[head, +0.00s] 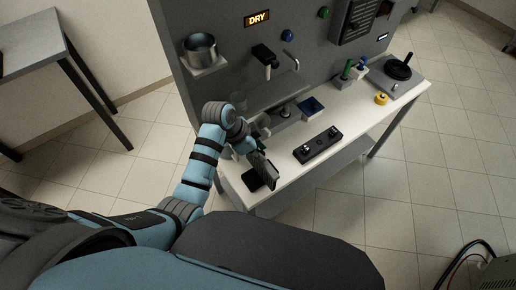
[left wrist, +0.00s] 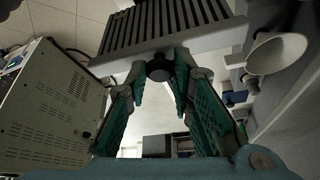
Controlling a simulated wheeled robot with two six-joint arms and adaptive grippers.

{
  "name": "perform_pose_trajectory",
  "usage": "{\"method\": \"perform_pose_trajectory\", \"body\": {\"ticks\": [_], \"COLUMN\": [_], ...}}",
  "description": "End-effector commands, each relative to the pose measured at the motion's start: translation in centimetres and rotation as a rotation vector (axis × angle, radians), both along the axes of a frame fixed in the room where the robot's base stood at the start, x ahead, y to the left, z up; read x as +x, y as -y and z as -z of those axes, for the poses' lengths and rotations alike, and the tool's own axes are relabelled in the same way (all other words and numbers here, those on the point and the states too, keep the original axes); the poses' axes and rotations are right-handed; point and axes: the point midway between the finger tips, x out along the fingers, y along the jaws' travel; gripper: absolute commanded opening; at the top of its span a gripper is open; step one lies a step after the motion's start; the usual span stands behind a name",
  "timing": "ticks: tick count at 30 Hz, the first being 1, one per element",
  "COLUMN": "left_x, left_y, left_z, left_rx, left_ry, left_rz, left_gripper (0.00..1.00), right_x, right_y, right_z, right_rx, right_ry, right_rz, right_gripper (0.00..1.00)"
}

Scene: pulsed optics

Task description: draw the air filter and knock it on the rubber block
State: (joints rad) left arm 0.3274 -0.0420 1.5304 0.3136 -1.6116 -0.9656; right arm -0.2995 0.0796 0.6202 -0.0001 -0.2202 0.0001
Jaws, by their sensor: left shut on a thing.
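My left gripper (head: 249,146) is shut on the air filter (head: 264,168), a flat grey panel, above the left end of the bench. In the left wrist view the filter (left wrist: 175,25) shows dark slats in a pale frame. The fingertips (left wrist: 160,70) close around a dark round knob on its near edge. The rubber block (head: 253,182), black and low, lies on the bench just below the filter and is partly covered by it. I cannot tell whether the two touch. My right gripper is in neither view.
A black strip with knobs (head: 318,145) lies right of the filter on the white bench (head: 352,124). A blue tray (head: 312,107) is behind it. A metal pot (head: 200,49) stands on a wall shelf. A slatted dark housing (head: 356,20) is high on the panel.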

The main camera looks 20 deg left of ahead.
Motion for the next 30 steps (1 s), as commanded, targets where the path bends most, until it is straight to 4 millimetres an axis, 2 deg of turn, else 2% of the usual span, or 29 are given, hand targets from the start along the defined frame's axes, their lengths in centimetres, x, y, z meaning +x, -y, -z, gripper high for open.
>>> {"method": "perform_pose_trajectory", "body": {"ticks": [3,6,13,18,21,30], "left_x": [-0.3,-0.2,-0.3,-0.2,-0.3,-0.3], "left_y": [-0.1,-0.1,-0.1,-0.1,-0.1,-0.1], "left_z": [-3.0,-4.1,-4.2,-6.4,-7.1,-7.1], "left_rx": [0.003,0.004,0.003,0.003,0.003,0.002], "left_ry": [-0.010,-0.007,-0.009,-0.005,-0.009,-0.009], "left_rz": [0.000,0.001,0.001,0.000,-0.001,0.000], "left_gripper": [0.00,0.00,0.00,0.00,0.00,0.00], "right_x": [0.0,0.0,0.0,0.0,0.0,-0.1], "right_y": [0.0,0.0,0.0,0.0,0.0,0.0], "right_z": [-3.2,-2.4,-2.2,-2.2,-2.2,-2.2], "right_rx": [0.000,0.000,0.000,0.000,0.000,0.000], "right_ry": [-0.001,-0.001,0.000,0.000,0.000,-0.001], "right_rz": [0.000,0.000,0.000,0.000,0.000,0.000], "right_gripper": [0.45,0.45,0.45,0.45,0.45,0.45]}}
